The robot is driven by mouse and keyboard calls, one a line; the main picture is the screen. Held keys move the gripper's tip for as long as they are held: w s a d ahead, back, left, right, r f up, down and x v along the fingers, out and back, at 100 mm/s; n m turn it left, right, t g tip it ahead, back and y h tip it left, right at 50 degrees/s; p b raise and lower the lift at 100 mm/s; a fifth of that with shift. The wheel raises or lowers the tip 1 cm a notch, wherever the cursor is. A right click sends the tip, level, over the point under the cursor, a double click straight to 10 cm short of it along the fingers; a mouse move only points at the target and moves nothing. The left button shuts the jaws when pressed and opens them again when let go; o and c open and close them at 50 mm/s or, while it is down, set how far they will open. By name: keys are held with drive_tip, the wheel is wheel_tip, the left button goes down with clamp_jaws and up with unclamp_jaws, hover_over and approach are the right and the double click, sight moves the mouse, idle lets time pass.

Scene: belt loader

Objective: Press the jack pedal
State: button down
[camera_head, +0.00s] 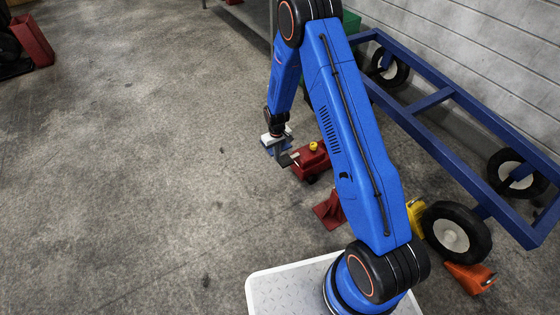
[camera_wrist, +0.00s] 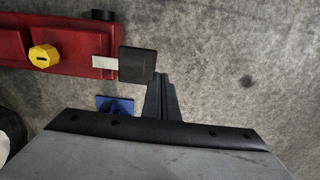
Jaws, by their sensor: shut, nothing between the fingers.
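The red jack (camera_head: 309,165) stands on the floor, partly behind my blue arm in the head view. In the wrist view its red body (camera_wrist: 75,42) is at the upper left, with a yellow knob (camera_wrist: 43,59). A short silver bar (camera_wrist: 105,62) sticks out of its end and carries the dark jack pedal (camera_wrist: 138,65). My gripper (camera_wrist: 161,77) is shut and empty, its tips just beside the pedal's lower right corner in that view. I cannot tell whether they touch. In the head view my gripper (camera_head: 279,157) is at the jack's left end.
A blue frame (camera_head: 440,97) with black wheels (camera_head: 451,236) stands along the block wall. A red stand (camera_head: 331,210), a yellow chock (camera_head: 415,216) and an orange chock (camera_head: 469,278) are on the floor. A small blue piece (camera_wrist: 115,104) shows beside my gripper.

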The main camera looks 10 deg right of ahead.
wheel_tip(320, 180, up, 6)
drive_tip(key=a, duration=0.2)
drive_tip(key=shift+s+a, duration=0.3)
drive_tip(key=shift+s, duration=0.05)
drive_tip(key=shift+r, duration=0.15)
idle(1.2)
drive_tip(key=s+d+r+m+t, duration=0.15)
drive_tip(key=s+r, duration=0.25)
drive_tip(key=r, duration=0.7)
drive_tip(key=s+d+r, duration=0.3)
drive_tip(key=s+r, duration=0.2)
drive_tip(key=r, duration=0.5)
drive_tip(key=s+d+r+t, duration=0.1)
drive_tip(key=s+d+r, duration=0.25)
drive_tip(key=r, duration=0.75)
drive_tip(key=s+d+r, duration=0.1)
drive_tip(key=s+r, duration=0.3)
drive_tip(key=s, duration=0.6)
drive_tip(key=s+d+r+m+t, duration=0.1)
drive_tip(key=s+r, duration=0.3)
drive_tip(key=s, duration=0.6)
drive_tip(key=s+d+r+m+t, duration=0.1)
drive_tip(key=s+r, duration=0.3)
drive_tip(key=s, duration=0.6)
drive_tip(key=shift+d+r, duration=0.15)
drive_tip(key=shift+d, duration=0.65)
